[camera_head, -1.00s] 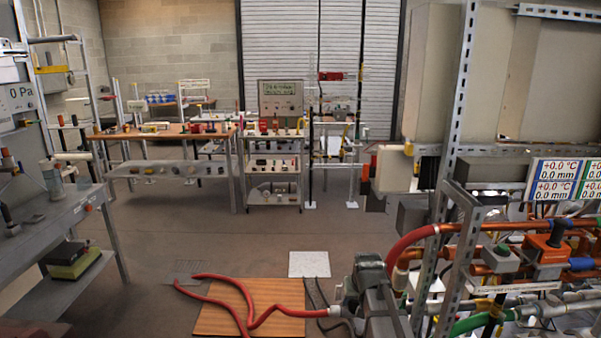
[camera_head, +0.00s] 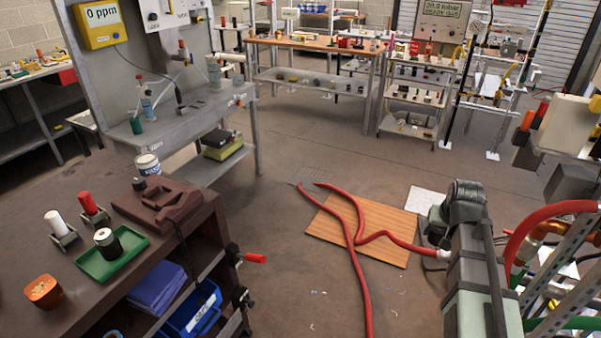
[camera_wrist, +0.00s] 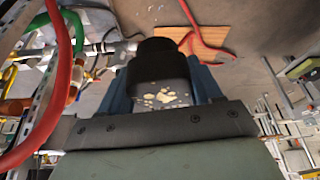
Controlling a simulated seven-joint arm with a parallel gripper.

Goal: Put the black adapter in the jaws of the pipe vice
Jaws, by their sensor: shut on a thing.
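My gripper (camera_wrist: 163,82) is shut on a black, round-sided piece, which I take as the black adapter (camera_wrist: 162,58); pale patches show on its near side. Blue fingers stand at both sides of it. In the head view my gripper (camera_head: 458,215) is at the right, above the floor and well away from the bench. A dark brown block with a notched, jaw-like shape, probably the pipe vice (camera_head: 165,205), sits on the brown workbench (camera_head: 60,200) at the left. Its jaw gap looks empty, though small in view.
On the bench are a green tray (camera_head: 90,268) with a black, pale-topped cylinder, red and white pieces in holders, a copper-coloured bowl (camera_head: 43,291) and a white tin (camera_head: 147,165). A red handle (camera_head: 252,258) juts from its side. A red hose (camera_head: 358,240) crosses a wooden board. Pipework is at right.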

